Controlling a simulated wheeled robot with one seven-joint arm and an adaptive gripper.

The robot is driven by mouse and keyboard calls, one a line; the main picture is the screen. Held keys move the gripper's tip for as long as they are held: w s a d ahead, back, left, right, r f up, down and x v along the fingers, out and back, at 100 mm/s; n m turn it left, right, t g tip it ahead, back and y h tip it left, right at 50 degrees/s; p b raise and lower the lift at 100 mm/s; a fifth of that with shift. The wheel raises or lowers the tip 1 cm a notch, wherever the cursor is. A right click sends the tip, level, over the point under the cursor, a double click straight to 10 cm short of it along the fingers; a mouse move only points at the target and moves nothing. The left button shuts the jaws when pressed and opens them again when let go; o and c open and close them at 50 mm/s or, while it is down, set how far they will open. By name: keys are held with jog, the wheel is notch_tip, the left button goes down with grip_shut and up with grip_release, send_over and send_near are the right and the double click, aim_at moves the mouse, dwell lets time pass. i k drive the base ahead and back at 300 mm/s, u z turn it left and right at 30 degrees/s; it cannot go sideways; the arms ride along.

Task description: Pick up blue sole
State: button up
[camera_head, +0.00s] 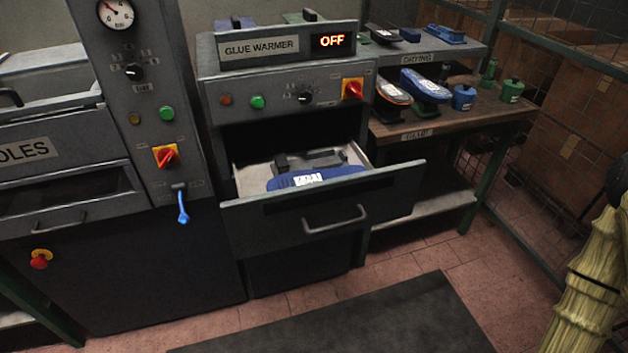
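A blue sole (345,177) with a white label lies in the pulled-out drawer (325,206) under the glue warmer. Its near edge is partly hidden by the drawer's front panel. A dark piece lies behind it in the same drawer. A blue shoe-shaped piece (425,86) with a white label is on the shelf unit at the right, and another blue piece (443,34) is on the shelf above, marked drying. A yellowish part of my arm shows at the right edge. My gripper is not in view.
The glue warmer (225,85) reads OFF. A press machine (140,100) stands to its left. Blue and green pots (463,98) stand on the glue shelf. Wire mesh and cardboard boxes (580,140) are at the right. The floor and dark mat (370,325) in front are clear.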

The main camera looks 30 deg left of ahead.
aim_at(288, 179)
jog(key=z, duration=2.05)
jog(key=k, duration=1.45)
jog(key=u, duration=2.35)
